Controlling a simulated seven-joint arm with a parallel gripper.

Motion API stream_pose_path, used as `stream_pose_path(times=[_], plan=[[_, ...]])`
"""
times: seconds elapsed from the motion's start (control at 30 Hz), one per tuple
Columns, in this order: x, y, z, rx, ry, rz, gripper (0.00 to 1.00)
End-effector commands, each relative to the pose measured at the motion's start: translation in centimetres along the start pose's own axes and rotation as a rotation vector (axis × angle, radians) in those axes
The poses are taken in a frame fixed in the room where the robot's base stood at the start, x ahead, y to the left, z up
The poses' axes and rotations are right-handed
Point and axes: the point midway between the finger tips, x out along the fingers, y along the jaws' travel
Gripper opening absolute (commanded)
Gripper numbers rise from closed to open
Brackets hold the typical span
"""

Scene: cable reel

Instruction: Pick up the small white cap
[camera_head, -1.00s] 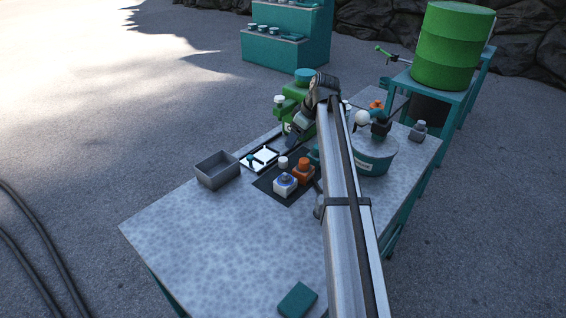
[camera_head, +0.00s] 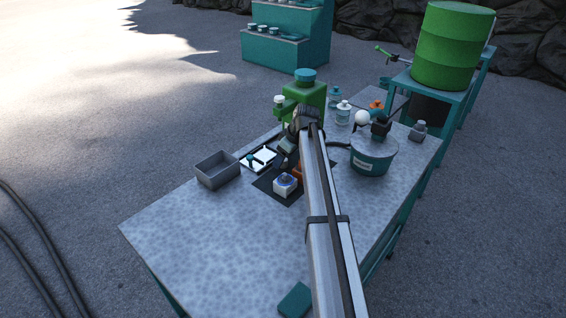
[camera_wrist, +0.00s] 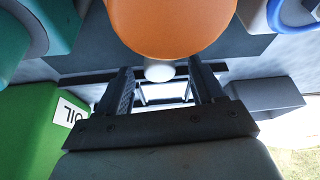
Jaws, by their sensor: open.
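A small white cap (camera_wrist: 160,71) shows in the wrist view, partly covered by a round orange top (camera_wrist: 168,22) nearer the camera. My gripper (camera_wrist: 165,84) is open, with one dark finger on each side of the cap in the picture. I cannot tell whether either finger touches it. In the head view my gripper (camera_head: 288,158) is low over the dark mat (camera_head: 266,184), and the arm hides the cap there. The orange item (camera_head: 297,172) is mostly hidden behind the arm.
A white block with a blue ring (camera_head: 285,184) stands on the mat. The grey bin (camera_head: 217,170) and white frame (camera_head: 258,158) are left. The green oil can (camera_head: 308,95) stands behind; the teal tub (camera_head: 373,154) is right. The table's near left is clear.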

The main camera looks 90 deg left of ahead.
Motion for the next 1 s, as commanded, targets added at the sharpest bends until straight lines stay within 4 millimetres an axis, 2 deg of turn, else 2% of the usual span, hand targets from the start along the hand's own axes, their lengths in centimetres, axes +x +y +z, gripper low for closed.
stream_pose_path(times=[0.23, 0.83, 1.0], plan=[[0.19, -0.01, -0.02, -0.001, 0.0, 0.0, 0.67], [0.16, -0.01, -0.02, -0.001, 0.001, 0.0, 0.09], [0.15, -0.01, -0.03, -0.001, 0.001, 0.0, 0.08]])
